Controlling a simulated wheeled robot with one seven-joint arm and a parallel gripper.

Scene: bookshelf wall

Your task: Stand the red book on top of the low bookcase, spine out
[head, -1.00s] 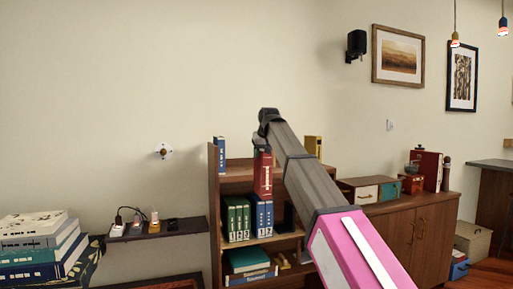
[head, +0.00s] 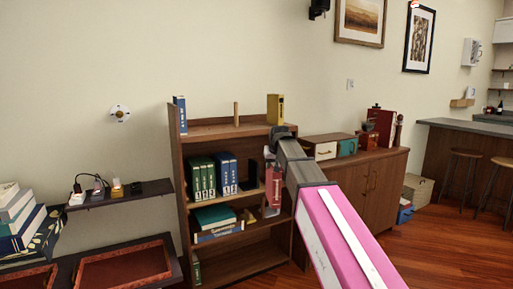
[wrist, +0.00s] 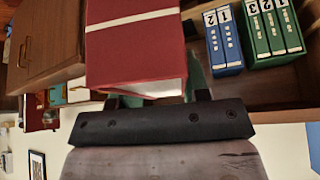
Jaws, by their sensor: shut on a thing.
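The red book (head: 273,190), with pale bands on its spine, hangs upright below my gripper (head: 270,153). In the head view it is in front of the right part of the low bookcase (head: 208,132), below top-board level. In the wrist view my gripper (wrist: 158,101) is shut on the red book (wrist: 135,45), whose red cover and white pages show close to the fingers. My forearm partly hides the book and the bookcase's right side. On the bookcase top are a blue book (head: 180,114), a thin wooden upright (head: 236,113) and a yellow book (head: 275,108).
Green binders (head: 201,178) and blue binders (head: 227,174) stand on the upper shelf. A wooden cabinet (head: 372,185) at right carries boxes and another red book (head: 381,126). A wall shelf (head: 128,193) is at left. The bookcase top has bare room between its upright items.

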